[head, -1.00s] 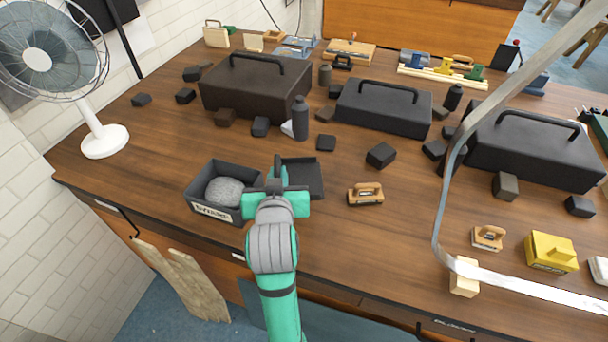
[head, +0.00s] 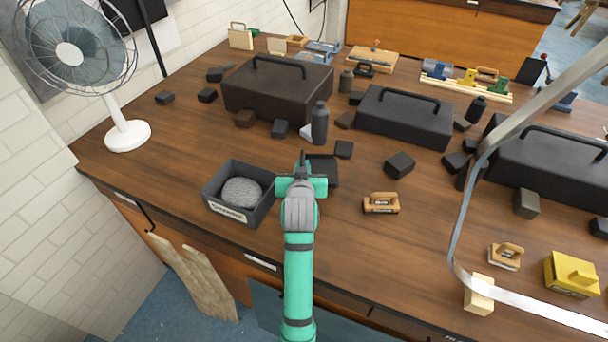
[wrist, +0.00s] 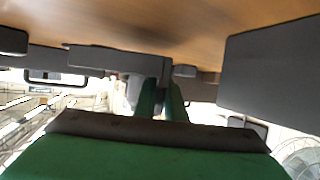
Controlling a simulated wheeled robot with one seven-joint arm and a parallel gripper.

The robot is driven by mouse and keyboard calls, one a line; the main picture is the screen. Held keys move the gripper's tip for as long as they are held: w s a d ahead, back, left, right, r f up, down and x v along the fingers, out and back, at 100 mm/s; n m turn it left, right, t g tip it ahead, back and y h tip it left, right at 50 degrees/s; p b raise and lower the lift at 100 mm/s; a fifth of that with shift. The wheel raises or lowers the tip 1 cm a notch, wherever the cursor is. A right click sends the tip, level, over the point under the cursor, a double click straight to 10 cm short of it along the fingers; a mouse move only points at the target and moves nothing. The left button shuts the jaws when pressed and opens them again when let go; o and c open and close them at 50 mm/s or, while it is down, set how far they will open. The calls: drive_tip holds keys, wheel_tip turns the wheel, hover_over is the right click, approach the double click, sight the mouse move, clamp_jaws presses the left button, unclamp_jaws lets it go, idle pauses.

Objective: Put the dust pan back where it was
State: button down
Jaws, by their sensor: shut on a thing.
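The dust pan (head: 324,172) is a flat black tray at the table's front left, partly hidden behind my gripper. My gripper (head: 302,165) is shut on it from the front, at its near left side. The exact grip is hidden by my wrist in the head view. In the wrist view my green fingers (wrist: 161,98) are close together, and dark shapes lie beyond them. The pan is low over the table or touching it; I cannot tell which. A dark open bin (head: 228,214) with a label and a grey rounded lump (head: 241,192) stands just left of my gripper.
A dark bottle (head: 320,124), a brown toolbox (head: 275,92) and a black toolbox (head: 402,118) stand behind. Small dark blocks lie around them. A wooden-handled tool (head: 381,203) is to the right. A white fan (head: 127,136) stands left. The front middle is mostly clear.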

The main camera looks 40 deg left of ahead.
wheel_tip(320, 180, down, 3)
drive_tip(key=shift+a+f, duration=0.1)
drive_tip(key=shift+f, duration=0.05)
drive_tip(key=shift+w, duration=0.15)
